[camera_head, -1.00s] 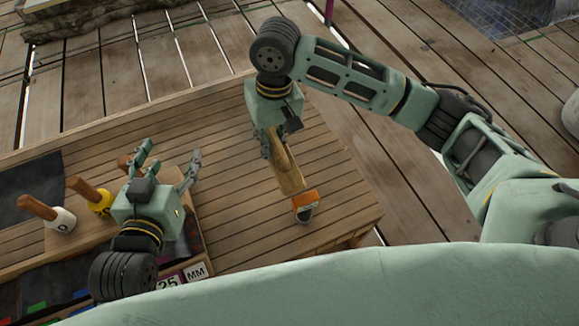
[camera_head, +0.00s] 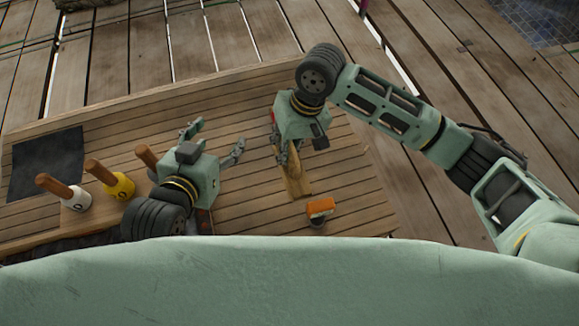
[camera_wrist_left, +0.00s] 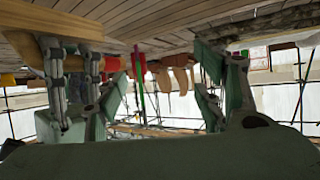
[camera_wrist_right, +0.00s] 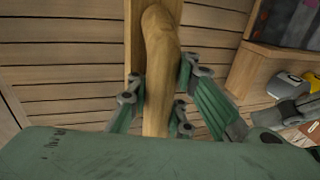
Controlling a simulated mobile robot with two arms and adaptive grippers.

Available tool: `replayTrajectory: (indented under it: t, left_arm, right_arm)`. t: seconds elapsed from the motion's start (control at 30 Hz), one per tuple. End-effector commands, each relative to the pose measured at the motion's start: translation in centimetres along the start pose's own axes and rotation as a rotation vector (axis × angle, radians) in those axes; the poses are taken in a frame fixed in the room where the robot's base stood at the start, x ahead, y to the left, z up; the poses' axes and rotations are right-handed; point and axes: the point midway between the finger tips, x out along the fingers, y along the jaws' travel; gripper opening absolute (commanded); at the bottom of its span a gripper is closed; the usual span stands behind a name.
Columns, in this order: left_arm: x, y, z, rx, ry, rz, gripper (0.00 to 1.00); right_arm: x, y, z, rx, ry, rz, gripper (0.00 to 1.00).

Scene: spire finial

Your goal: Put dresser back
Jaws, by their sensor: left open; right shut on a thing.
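The dresser, a pale wooden bat-like tool (camera_head: 297,184), is in my right gripper (camera_head: 286,163) over the right part of the plank bench. In the right wrist view the dresser (camera_wrist_right: 157,60) runs up between the closed fingers, with its rounded part away from the palm. Whether it touches the bench is unclear. My left gripper (camera_head: 214,141) is open and empty above the bench, left of the right gripper and beside the mallets. Its spread fingers also show in the left wrist view (camera_wrist_left: 145,95).
White (camera_head: 77,199) and yellow (camera_head: 121,187) mallets stand on the left, with another wooden handle (camera_head: 146,156) partly behind my left gripper. A dark mat (camera_head: 46,163) lies at the far left. An orange-topped block (camera_head: 320,207) sits near the dresser's end.

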Motion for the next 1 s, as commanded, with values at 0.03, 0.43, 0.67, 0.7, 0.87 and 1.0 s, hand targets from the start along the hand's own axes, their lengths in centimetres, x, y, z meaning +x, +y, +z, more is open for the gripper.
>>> replayTrajectory:
  t: [0.03, 0.43, 0.67, 0.7, 0.87, 1.0]
  left_arm:
    - [0.4, 0.2, -1.1, 0.0, 0.063, 0.004, 0.63]
    - [-0.4, 1.1, -8.2, -0.002, 0.395, 0.024, 0.63]
    - [-1.6, 1.5, -11.2, -0.005, 0.565, 0.034, 0.63]
    - [-2.0, 1.6, -11.9, -0.006, 0.608, 0.036, 0.63]
    - [-3.6, 1.9, -14.2, -0.01, 0.745, 0.044, 0.63]
    - [-4.3, 2.0, -15.0, -0.012, 0.79, 0.047, 0.63]
  right_arm:
    - [1.0, 0.3, 0.0, 0.002, -0.002, 0.001, 0.0]
    - [3.9, 1.1, 0.0, 0.001, 0.001, 0.001, 0.0]
    - [5.7, 1.7, 0.1, 0.001, -0.001, 0.002, 0.0]
    - [6.0, 1.8, 0.0, 0.002, 0.0, 0.002, 0.0]
    - [7.2, 2.1, 0.0, 0.002, 0.0, 0.002, 0.0]
    - [7.5, 2.1, 0.0, 0.002, 0.0, 0.002, 0.0]
